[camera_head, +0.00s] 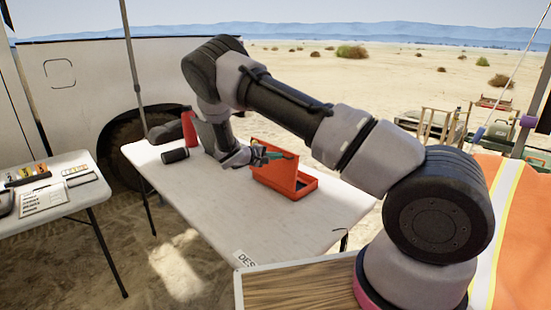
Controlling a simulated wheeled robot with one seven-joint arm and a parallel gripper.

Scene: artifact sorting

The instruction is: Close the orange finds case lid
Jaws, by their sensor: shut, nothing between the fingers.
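The orange finds case (308,184) stands open on the white table, right of the middle. Its lid (275,177) is raised and stands nearly upright on the case's left side, its flat face toward my camera. My gripper (266,155) is shut and empty at the lid's upper left edge. The fingers lie close to the lid's top; I cannot tell whether they touch it. The inside of the case is mostly hidden behind the lid.
A red bottle (188,128) and a black cylinder (175,155) are on the table left of my gripper. The table's front half (220,205) is clear. A second table (75,208) with cards and small items stands at the far left. A tent pole rises behind the main table.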

